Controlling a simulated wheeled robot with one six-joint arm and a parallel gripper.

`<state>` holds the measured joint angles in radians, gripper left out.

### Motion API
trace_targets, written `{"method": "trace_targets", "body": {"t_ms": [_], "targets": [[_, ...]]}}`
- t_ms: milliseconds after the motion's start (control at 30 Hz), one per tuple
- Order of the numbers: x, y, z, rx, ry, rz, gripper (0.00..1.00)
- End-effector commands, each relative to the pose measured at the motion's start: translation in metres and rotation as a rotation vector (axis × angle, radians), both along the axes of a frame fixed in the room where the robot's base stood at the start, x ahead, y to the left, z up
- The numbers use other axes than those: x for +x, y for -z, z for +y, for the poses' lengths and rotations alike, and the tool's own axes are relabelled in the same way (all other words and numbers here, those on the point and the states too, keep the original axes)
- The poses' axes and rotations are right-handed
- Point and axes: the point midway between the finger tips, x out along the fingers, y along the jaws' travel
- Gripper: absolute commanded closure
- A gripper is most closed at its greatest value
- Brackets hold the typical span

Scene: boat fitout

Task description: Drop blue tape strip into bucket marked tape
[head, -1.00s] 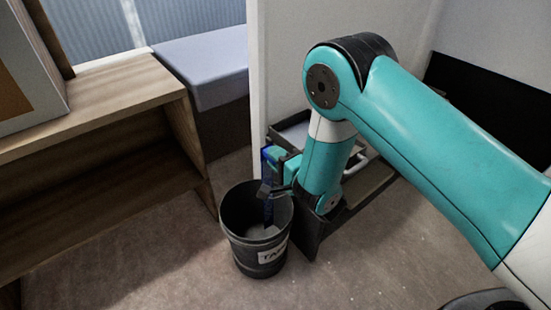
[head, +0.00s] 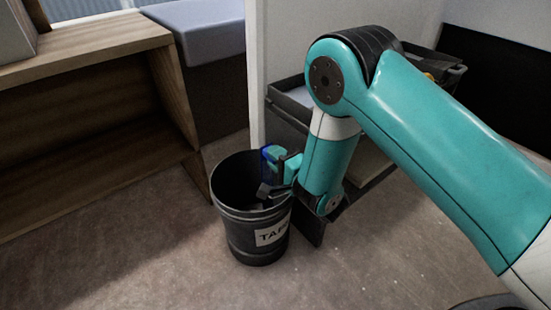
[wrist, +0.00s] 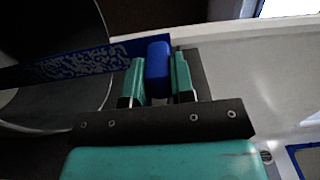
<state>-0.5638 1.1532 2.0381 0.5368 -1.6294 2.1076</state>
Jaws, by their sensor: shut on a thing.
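The dark bucket (head: 234,229) stands upright on the floor, with a pale label (head: 271,235) reading "TAPE", its right end cut off. My gripper (head: 278,158) is at the right side of the bucket's mouth. It is shut on the blue tape strip (head: 266,155), whose lower part is hard to make out in the dark there. In the wrist view, my gripper (wrist: 159,66) has its two teal fingers around a blue end, and the patterned blue strip (wrist: 75,65) extends left across the bucket's round opening (wrist: 98,22).
A wooden bench with open shelves (head: 95,50) stands at left, beside a grey cushioned seat (head: 205,30). A white partition (head: 255,70) rises behind the bucket. A dark cart or bin (head: 290,105) stands behind my arm. The floor in front is clear.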

Motion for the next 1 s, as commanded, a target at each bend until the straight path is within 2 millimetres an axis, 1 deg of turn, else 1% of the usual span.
{"method": "trace_targets", "body": {"t_ms": [167, 200, 267, 300, 333, 500, 533, 567, 600, 667, 700, 1000], "targets": [[-0.0001, -0.0013, 0.0001, 0.000, 0.000, 0.000, 0.98], [0.0000, -0.0013, 0.0000, 0.000, 0.000, 0.000, 0.73], [0.0000, -0.0013, 0.0000, 0.000, 0.000, 0.000, 0.59], [0.0000, -0.0013, 0.0000, 0.000, 0.000, 0.000, 0.50], [0.0000, -0.0012, 0.0000, 0.000, 0.000, 0.000, 0.47], [0.0000, -0.0011, 0.0000, 0.000, 0.000, 0.000, 0.47], [0.0000, -0.0009, -0.0001, 0.000, 0.000, 0.000, 0.45], [0.0000, -0.0009, -0.0001, 0.000, 0.000, 0.000, 0.38], [0.0000, -0.0009, -0.0001, 0.000, 0.000, 0.000, 0.29], [0.0000, -0.0009, -0.0001, 0.000, 0.000, 0.000, 0.15], [0.0000, -0.0009, -0.0001, 0.000, 0.000, 0.000, 0.13], [0.0000, -0.0009, -0.0001, -0.001, 0.000, -0.001, 0.13]]}}
